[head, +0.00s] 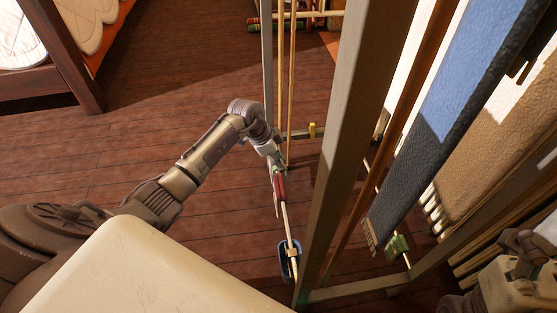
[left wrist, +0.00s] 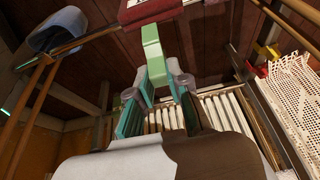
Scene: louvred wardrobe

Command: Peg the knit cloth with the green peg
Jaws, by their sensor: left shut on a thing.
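My left gripper (head: 276,165) is at the end of the arm reaching in from the left, beside thin upright rods. In the left wrist view, the left gripper (left wrist: 160,82) is shut on a light green peg (left wrist: 152,45), which sticks out beyond the fingertips. Which piece is the knit cloth I cannot tell for certain. A white openwork piece (left wrist: 295,95) is at the right. My right arm (head: 515,275) shows at lower right, its fingers unclear.
A grey post (head: 345,130) stands right of the left gripper. Blue (head: 440,115) and brown (head: 490,165) cloths hang at the right. A small blue piece (head: 284,262) hangs lower down. A yellow peg (head: 312,130) sits on a rail. Open floor (head: 160,120) lies left.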

